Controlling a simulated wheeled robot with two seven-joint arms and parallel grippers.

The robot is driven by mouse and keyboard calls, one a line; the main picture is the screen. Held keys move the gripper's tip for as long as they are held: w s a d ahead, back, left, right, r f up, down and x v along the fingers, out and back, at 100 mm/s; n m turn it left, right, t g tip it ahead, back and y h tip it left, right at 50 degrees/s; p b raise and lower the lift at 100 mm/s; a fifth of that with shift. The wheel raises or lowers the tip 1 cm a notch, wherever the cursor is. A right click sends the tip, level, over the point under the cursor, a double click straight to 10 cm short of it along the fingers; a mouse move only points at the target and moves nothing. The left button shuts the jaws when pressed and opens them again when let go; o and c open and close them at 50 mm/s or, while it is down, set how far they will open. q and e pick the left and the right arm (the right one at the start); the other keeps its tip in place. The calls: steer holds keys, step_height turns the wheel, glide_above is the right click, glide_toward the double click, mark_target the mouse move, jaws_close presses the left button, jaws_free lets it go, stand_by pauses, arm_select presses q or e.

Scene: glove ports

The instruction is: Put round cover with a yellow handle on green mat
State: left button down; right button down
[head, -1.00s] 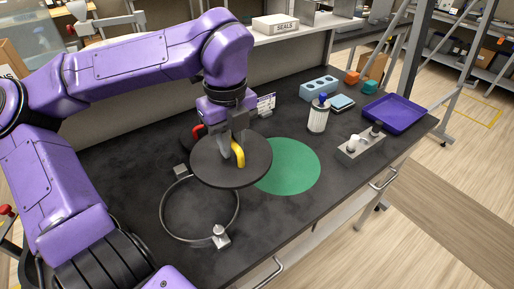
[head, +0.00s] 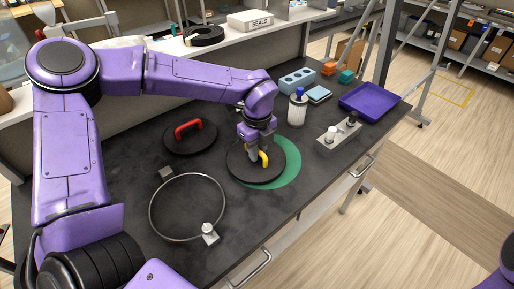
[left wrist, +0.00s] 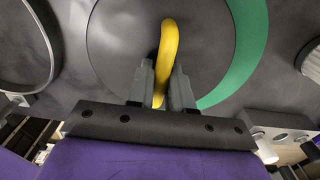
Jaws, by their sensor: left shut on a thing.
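The round dark cover (head: 243,172) has a yellow handle (head: 263,158). My left gripper (head: 254,158) is shut on that handle. In the left wrist view the yellow handle (left wrist: 166,60) stands between the two fingers (left wrist: 160,90). The cover lies over the left and middle part of the green mat (head: 288,173); a green crescent shows on its right. Whether the cover touches the mat or hangs just above it I cannot tell. A purple piece at the lower right corner seems to be part of my right arm; its gripper does not show.
A metal ring (head: 152,212) with clamp blocks lies left of the mat. A dark cover with a red handle (head: 188,130) lies behind it. A filter cylinder (head: 298,108), blue block (head: 297,79), grey fixture (head: 338,137) and purple tray (head: 368,102) stand at the right.

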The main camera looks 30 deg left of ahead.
arm_select(q)
steer(key=shift+f, duration=0.15)
steer(key=c, duration=1)
jaws_free()
step_height(320, 180, up, 12)
steer(key=shift+r+b, duration=0.25)
steer(key=shift+b, duration=0.45)
